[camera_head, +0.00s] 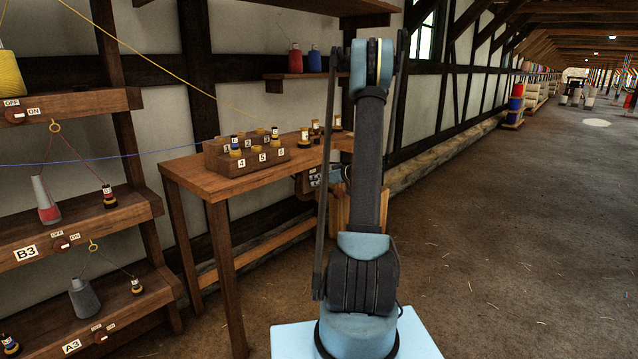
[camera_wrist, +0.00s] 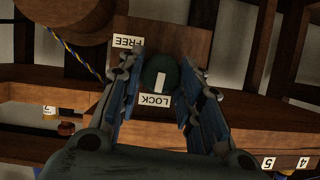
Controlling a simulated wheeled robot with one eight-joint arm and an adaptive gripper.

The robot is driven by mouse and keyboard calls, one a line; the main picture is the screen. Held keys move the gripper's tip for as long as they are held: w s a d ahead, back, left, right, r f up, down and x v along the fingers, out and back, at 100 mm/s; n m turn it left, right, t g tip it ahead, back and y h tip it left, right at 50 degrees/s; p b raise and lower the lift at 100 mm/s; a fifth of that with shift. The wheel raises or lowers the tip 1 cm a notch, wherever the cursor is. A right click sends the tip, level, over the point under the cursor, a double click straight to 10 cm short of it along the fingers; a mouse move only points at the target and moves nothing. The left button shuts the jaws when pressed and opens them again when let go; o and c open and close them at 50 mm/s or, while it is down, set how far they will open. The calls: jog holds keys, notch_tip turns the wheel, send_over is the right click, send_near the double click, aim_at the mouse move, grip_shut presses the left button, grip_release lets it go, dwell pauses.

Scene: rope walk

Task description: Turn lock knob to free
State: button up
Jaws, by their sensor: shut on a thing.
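The lock knob (camera_wrist: 158,66) is a round dark green knob with a white pointer bar, seen in the wrist view on a brown wooden plate. The bar points down in the picture, toward the LOCK label (camera_wrist: 155,100). The FREE label (camera_wrist: 127,41) is at the knob's upper left. Both labels appear upside down. My gripper (camera_wrist: 161,77) is shut on the knob, with one finger on each side. In the head view my arm hides most of the gripper and the knob, near the right end of the wooden table (camera_head: 185,170).
A wooden block with numbered places (camera_head: 262,160) and several small bobbins stands on the table. Shelves (camera_head: 75,235) with spools and threads are at the left. A yellow-and-blue twisted rope (camera_wrist: 82,60) runs left of the plate. The floor at the right is open.

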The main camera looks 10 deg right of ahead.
jog(key=m+y, duration=0.2)
jog(key=m, duration=0.2)
jog(key=m+y, duration=0.2)
jog(key=m, duration=0.2)
jog(key=d+f+m+g+y, duration=0.1)
jog(key=m+y, duration=0.1)
jog(key=m, duration=0.2)
jog(key=shift+w+m+y, duration=0.3)
jog(key=shift+w+y, duration=0.1)
jog(key=m+y, duration=0.1)
jog(key=m, duration=0.3)
jog(key=shift+f+t, duration=0.2)
jog(key=shift+t, duration=0.2)
jog(key=shift+s, duration=0.1)
jog(key=o, duration=1.1)
jog(key=shift+a, duration=0.1)
